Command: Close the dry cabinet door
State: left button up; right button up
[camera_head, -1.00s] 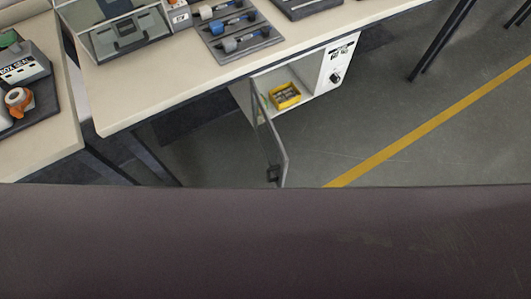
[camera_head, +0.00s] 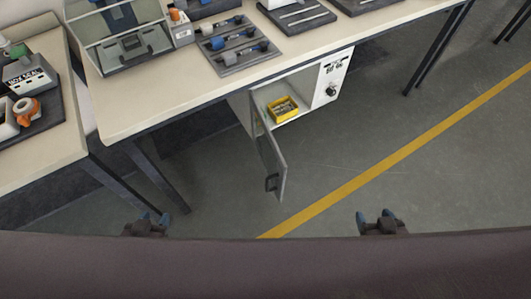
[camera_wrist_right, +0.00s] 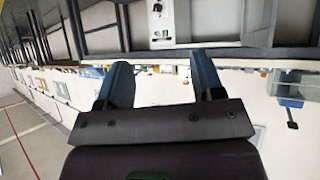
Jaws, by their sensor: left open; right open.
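The dry cabinet (camera_head: 323,85) is a white box under the table, with a knob and small display on its front right panel. Its door (camera_head: 271,160) is swung wide open toward me, with a dark handle (camera_head: 271,183) near its free edge. A yellow bin (camera_head: 283,109) with small items sits inside. My left gripper (camera_head: 154,216) is low in the head view, left of the door and apart from it. My right gripper (camera_head: 376,216) is right of the door, also apart. In the right wrist view the right gripper's fingers (camera_wrist_right: 161,85) are spread with nothing between them.
The table (camera_head: 150,95) stands over the cabinet and carries a clear-lidded box (camera_head: 125,40) and a tool tray (camera_head: 238,65). Table legs (camera_head: 155,175) stand left of the door. The floor around the yellow line (camera_head: 370,175) is clear.

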aim_at(280, 175)
jog(key=k+j+z, duration=0.15)
jog(key=k+j, duration=0.35)
jog(key=j, duration=0.25)
jog(key=k+j+z, duration=0.1)
jog(key=k+j, duration=0.45)
jog(key=j, duration=0.1)
